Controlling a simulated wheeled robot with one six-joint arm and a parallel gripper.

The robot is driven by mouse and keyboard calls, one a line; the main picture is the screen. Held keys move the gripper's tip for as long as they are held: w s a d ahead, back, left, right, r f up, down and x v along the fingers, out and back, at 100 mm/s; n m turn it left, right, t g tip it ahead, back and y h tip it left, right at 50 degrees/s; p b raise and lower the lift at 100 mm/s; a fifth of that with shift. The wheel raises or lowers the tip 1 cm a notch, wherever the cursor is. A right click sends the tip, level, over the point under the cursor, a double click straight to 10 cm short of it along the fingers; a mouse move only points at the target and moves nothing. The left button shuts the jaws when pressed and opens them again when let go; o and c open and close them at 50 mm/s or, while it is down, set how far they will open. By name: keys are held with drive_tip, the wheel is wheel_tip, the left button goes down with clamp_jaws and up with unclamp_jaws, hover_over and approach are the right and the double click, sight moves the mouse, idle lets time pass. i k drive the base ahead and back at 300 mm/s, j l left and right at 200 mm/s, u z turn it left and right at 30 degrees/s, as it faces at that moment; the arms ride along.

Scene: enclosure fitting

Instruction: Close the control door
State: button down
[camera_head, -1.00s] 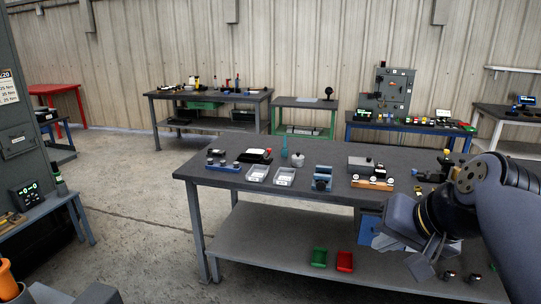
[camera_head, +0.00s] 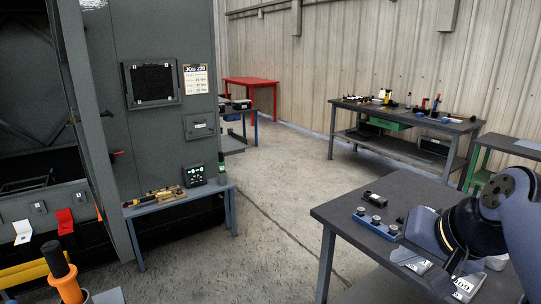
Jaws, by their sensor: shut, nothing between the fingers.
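A tall grey enclosure (camera_head: 155,135) stands at the left with a dark open bay. Its broad face has a framed black vent panel (camera_head: 153,84) and a small grey hatch (camera_head: 202,127) with a handle, which looks flush. No door is labelled as the control door, and I cannot tell which panel it is. My gripper (camera_head: 455,270) is at the lower right, shut and empty, over the workbench and far from the enclosure. Its fingertips are hard to make out against the trays.
A low blue-grey bench (camera_head: 180,203) with tools stands against the enclosure. An orange-and-black post (camera_head: 66,280) is at lower left. The dark workbench (camera_head: 345,215) fills the lower right. Open concrete floor (camera_head: 265,215) lies between. A red table (camera_head: 250,83) is further back.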

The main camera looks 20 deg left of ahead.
sight(65, 19)
drive_tip(key=i+j+u, duration=0.2)
drive_tip(key=i+u, duration=0.2)
drive_tip(key=i+j+u, duration=0.1)
drive_tip(key=i+u, duration=0.3)
drive_tip(key=i+l+u, duration=0.1)
drive_tip(key=i+u, duration=0.25)
drive_tip(key=i+l+u, duration=0.2)
drive_tip(key=i+u, duration=0.2)
drive_tip(key=i, duration=0.15)
drive_tip(key=i+u, duration=0.4)
drive_tip(key=i, duration=0.2)
drive_tip(key=i+l+u, duration=0.25)
drive_tip(key=i+u, duration=0.2)
drive_tip(key=i, duration=0.15)
